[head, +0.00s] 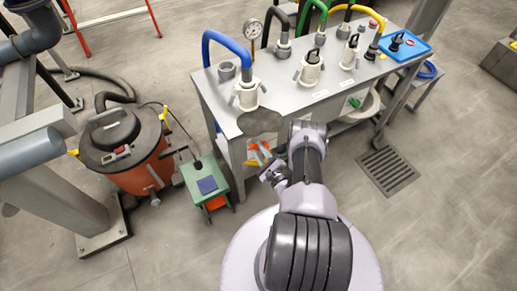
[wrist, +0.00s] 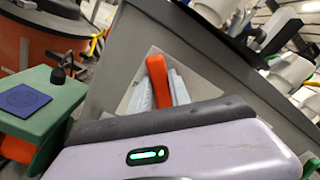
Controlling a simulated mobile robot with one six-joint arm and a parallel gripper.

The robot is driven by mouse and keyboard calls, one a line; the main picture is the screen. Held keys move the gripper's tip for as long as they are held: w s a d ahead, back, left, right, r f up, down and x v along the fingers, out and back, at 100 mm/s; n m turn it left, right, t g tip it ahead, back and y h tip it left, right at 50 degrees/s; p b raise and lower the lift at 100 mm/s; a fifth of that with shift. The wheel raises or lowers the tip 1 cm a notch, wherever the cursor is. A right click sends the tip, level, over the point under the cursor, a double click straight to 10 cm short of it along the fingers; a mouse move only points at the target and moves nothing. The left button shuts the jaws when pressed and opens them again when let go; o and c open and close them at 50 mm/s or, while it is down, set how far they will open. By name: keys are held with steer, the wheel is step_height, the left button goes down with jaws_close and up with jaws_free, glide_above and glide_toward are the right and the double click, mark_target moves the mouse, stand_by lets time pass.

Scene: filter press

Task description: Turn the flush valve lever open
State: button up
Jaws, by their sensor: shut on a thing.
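An orange lever (wrist: 156,70), which looks like the flush valve lever, stands up against the grey end panel of the bench in the wrist view. My gripper (wrist: 160,94) has its pale fingers on both sides of the lever, shut on it. The valve body and the lever's lower part are hidden behind my gripper's housing. In the head view my gripper (head: 264,163) is low beside the left end of the bench, with orange parts showing close to it. The exact contact is too small to tell there.
The metal bench (head: 290,90) carries several hose fittings, a gauge (head: 253,30) and a blue tray (head: 405,44). Left of my gripper are a green stand (head: 205,180) with a dark blue pad and an orange drum vacuum (head: 128,150). A floor grate (head: 387,170) lies right.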

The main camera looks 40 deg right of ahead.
jaws_close()
steer(key=shift+r, duration=0.1)
stand_by(1.0)
